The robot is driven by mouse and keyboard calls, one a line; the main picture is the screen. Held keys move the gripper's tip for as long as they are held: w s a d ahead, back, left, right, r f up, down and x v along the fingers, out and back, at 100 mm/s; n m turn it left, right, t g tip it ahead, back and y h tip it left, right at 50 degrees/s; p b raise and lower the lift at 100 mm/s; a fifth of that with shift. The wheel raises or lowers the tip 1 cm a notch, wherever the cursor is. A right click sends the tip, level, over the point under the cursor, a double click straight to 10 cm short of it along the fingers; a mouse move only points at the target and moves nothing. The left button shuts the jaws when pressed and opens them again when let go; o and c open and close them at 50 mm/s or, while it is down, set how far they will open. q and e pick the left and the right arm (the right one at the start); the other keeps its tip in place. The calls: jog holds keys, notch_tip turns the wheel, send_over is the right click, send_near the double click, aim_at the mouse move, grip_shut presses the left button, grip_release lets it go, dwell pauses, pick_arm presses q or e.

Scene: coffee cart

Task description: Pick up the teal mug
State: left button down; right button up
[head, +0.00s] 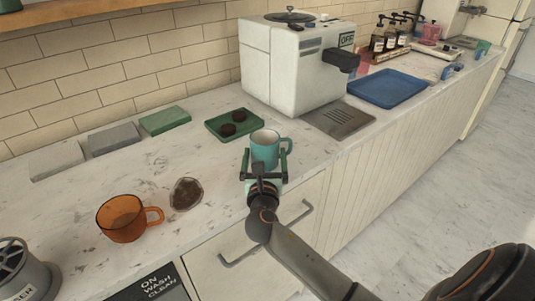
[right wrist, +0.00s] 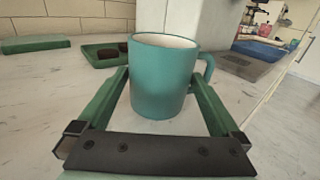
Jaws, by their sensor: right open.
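The teal mug (head: 266,148) stands upright on the marble counter, near its front edge. Its handle points to the right. In the right wrist view the mug (right wrist: 163,80) fills the middle, with its open rim up. My right gripper (head: 265,160) is open, with one green finger on each side of the mug. In the right wrist view the fingers of my right gripper (right wrist: 158,95) reach along the mug's left and right sides. Whether they touch it I cannot tell. My left gripper is not in view.
A green tray (head: 215,125) with two dark round items lies behind the mug. The white coffee machine (head: 285,75) stands behind it, to the right. An orange glass mug (head: 122,222) and a small dark-filled dish (head: 186,194) are at left. A blue tray (head: 375,94) lies farther right.

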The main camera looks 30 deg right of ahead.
jog(key=c, duration=0.7)
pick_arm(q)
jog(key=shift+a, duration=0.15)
pick_arm(e)
jog(key=c, duration=0.7)
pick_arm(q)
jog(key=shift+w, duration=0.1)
pick_arm(e)
jog(key=shift+o, duration=0.2)
